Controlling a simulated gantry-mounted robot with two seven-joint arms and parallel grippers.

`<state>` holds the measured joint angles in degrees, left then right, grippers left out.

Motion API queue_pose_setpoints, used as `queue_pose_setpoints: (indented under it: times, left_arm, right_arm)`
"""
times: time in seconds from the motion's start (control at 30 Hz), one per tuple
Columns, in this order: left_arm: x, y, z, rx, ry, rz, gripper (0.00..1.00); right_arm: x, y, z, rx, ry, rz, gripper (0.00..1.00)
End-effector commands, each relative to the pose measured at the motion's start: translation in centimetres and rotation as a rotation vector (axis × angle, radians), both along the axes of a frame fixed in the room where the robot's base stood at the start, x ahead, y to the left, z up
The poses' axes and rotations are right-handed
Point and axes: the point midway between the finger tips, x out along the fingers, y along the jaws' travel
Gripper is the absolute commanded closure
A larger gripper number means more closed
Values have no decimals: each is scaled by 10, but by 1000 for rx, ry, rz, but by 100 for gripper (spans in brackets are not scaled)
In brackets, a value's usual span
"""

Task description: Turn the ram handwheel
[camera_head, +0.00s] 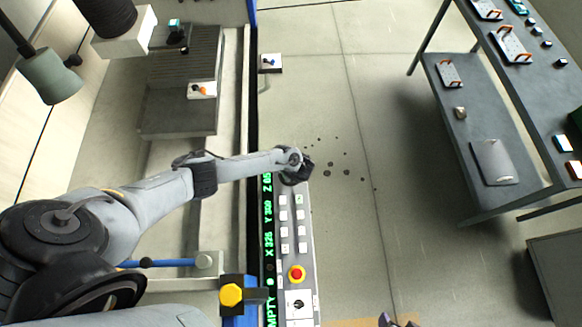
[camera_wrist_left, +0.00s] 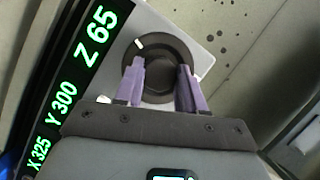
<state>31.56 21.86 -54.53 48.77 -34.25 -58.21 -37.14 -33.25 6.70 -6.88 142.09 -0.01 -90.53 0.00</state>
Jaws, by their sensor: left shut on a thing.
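The ram handwheel (camera_wrist_left: 160,78) is a dark round wheel with a white mark on its rim at upper left, on a grey plate at the end of the control panel (camera_head: 308,235). My left gripper (camera_head: 297,168) is over that end of the panel and hides most of the wheel in the head view. In the left wrist view its purple fingers (camera_wrist_left: 161,66) are shut on the wheel's hub, one on each side. The display (camera_wrist_left: 75,80) beside it reads Z 65, Y 300 and X 325. Purple tips of my right gripper (camera_head: 398,321) just show at the bottom edge; their opening is unclear.
A red stop button (camera_head: 297,273) and several white buttons sit on the panel. A yellow knob (camera_head: 231,294) stands left of it. A grey machine block (camera_head: 178,112) is at upper left. A shelved bench (camera_head: 500,150) with parts is at right; spotted floor between is open.

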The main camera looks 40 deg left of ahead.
Motion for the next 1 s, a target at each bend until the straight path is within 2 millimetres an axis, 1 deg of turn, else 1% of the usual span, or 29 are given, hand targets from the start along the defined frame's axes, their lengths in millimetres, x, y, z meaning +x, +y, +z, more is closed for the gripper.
queue_pose_setpoints:
  times: [0.43, 0.47, 0.6, 0.87, 1.0]
  left_arm:
    - [1, -1, 1, 0, 0, -11, 91]
    - [1, -1, 1, 0, 0, -10, 56]
    - [1, -1, 1, 0, 0, -10, 36]
    - [0, 0, 1, 0, -1, -9, 36]
    - [0, -3, 6, -2, -2, -8, 36]
  right_arm:
    - [0, 0, 1, 2, 0, -2, 33]
    - [0, 0, 1, 2, 0, -2, 33]
    - [0, 0, 0, -1, 0, 1, 33]
    - [0, -2, 0, -8, 0, 5, 33]
    - [0, -2, 2, -8, 0, 5, 33]
